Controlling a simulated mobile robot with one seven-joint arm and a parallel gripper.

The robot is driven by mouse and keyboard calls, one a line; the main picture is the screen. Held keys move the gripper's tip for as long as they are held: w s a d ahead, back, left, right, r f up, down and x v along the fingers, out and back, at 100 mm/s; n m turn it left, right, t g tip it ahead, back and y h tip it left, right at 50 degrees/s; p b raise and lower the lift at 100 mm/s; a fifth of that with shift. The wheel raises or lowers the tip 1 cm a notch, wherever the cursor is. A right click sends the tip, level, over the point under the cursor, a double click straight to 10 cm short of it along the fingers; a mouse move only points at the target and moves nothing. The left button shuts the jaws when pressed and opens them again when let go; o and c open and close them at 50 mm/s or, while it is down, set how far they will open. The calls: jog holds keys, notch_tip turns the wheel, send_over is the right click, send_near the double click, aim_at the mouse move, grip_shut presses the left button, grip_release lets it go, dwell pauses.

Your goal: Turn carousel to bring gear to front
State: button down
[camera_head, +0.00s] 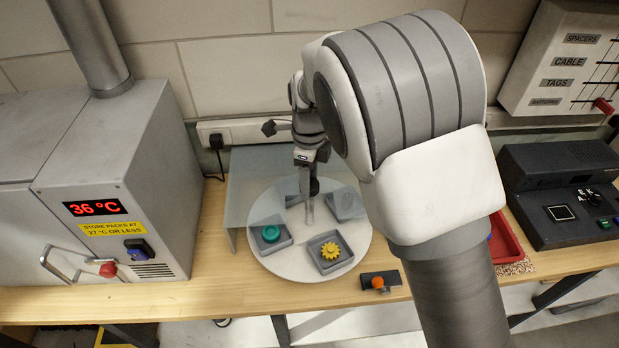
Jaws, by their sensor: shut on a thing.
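The carousel (295,268) is a pale round turntable on the bench, with several small grey trays on it. The yellow gear (330,250) lies in the tray at the front, slightly right of the carousel's middle. A green round part (270,233) sits in the tray to its left. My gripper (309,190) points down over the carousel's middle, behind the gear. It is shut on what looks like a slim grey upright post (309,210) there. The exact contact is small and hard to make out. My arm hides the area right of the carousel.
A translucent panel (244,170) stands around the back left of the carousel. A grey heated cabinet (160,190) is at left. A small dark box with an orange knob (378,283) sits front right. A red tray (506,243) and black console (561,190) are at right.

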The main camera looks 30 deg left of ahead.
jog(key=shift+r+m+p, duration=0.1)
jog(key=shift+m+p, duration=0.65)
jog(key=shift+m, duration=1.65)
jog(key=shift+c, duration=1)
grip_release()
notch_tip(320, 180, up, 17)
jog(key=shift+r+b, duration=0.15)
jog(key=shift+b, duration=0.2)
